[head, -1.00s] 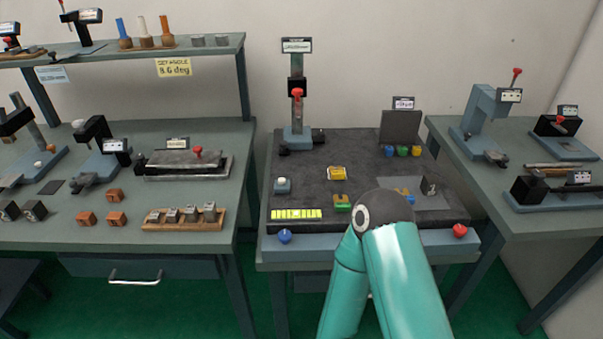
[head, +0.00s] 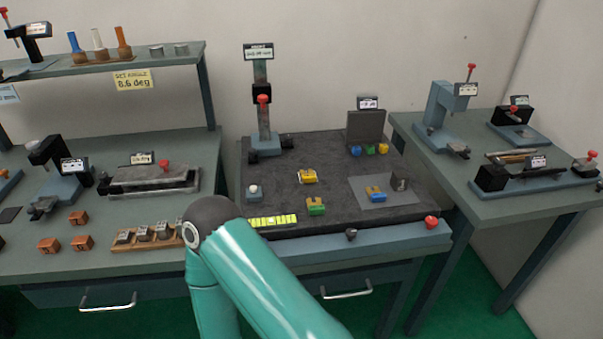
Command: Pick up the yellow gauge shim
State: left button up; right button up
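The yellow gauge shim (head: 308,176) lies on the dark bench mat in the head view, left of the mat's middle. It looks like a small notched block. A similar green shim (head: 316,206) lies just in front of it, and a blue one (head: 376,195) lies on a grey sheet to the right. One teal arm of mine reaches up from the bottom of the view, its dark rounded joint by the mat's front left corner. No gripper fingers show, and nothing touches the yellow shim.
A post stand (head: 263,110) rises at the mat's back left. A yellow-green strip (head: 272,221) lies near the front edge. A dark upright plate (head: 366,127) stands behind several coloured knobs. A wooden block rack (head: 150,237) is on the left bench. The mat around the yellow shim is clear.

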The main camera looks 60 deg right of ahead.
aim_at(310, 177)
jog(key=z, duration=0.15)
jog(key=k, duration=1.2)
jog(key=z, duration=0.75)
jog(key=i, duration=1)
